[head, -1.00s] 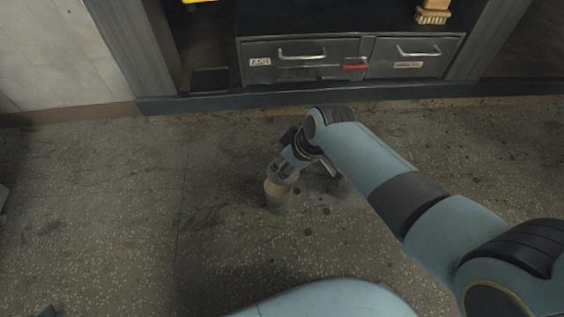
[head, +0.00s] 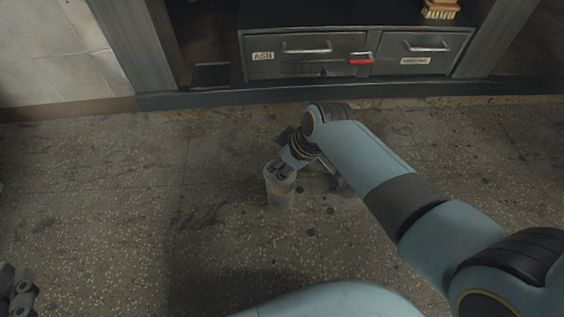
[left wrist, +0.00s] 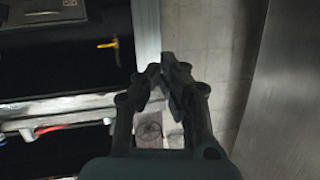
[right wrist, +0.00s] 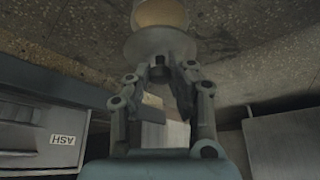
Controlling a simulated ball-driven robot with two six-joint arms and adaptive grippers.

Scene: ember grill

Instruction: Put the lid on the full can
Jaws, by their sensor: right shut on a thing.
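My right gripper (head: 281,172) is shut on the knob of a grey round lid (right wrist: 160,46). The lid is at the mouth of a grey can (head: 281,200) standing on the floor. Tan contents (right wrist: 160,12) show past the lid's edge in the right wrist view. I cannot tell whether the lid touches the rim. A second grey container (head: 346,187) is mostly hidden behind my right forearm. My left gripper (left wrist: 160,64) is empty, its fingertips close together, and part of it shows at the lower left edge of the head view (head: 20,288).
Grey drawers labelled ASH (head: 305,58) and another label (head: 415,55) stand at the back, with a red-handled tool (head: 361,61) at the front between them. A brush (head: 441,10) sits above. The speckled floor (head: 110,200) to the left is clear.

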